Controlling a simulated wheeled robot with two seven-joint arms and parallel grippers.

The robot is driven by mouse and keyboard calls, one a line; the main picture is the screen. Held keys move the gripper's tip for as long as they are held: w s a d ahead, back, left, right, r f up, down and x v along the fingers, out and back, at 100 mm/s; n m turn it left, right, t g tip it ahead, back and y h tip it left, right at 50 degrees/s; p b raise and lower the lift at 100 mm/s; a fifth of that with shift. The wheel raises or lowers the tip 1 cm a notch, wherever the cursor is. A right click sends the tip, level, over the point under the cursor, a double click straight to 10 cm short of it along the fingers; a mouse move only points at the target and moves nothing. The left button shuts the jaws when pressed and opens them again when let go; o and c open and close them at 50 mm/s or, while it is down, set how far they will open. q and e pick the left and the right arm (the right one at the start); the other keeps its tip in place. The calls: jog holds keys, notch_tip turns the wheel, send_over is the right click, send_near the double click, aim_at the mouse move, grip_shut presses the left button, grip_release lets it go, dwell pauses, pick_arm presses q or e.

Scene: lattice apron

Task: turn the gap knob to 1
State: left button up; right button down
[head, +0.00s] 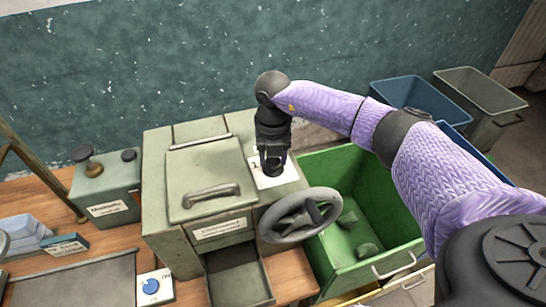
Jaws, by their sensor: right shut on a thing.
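The gap knob (273,172) is a small dark knob on top of the grey-green machine (158,185), at its right side. A white dial card (268,183) lies under it, with a "1" showing at its left. My right gripper (272,160) points down from above and is shut on the knob. The fingers cover much of the knob, so I cannot tell which mark it points to. My left gripper is not in view.
The machine has a lid with a handle (211,195), a handwheel (300,214) and an open chute (240,284). A green bin (345,160) stands at the right, with blue and grey bins behind. A blue dial (150,286) sits at the front left.

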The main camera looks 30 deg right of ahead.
jog(key=shift+r+n, duration=0.1)
jog(key=shift+n, duration=1)
jog(key=shift+b, duration=0.3)
jog(key=shift+c, duration=1.1)
grip_release()
notch_tip(320, 180, up, 10)
jog(key=shift+b, duration=0.35)
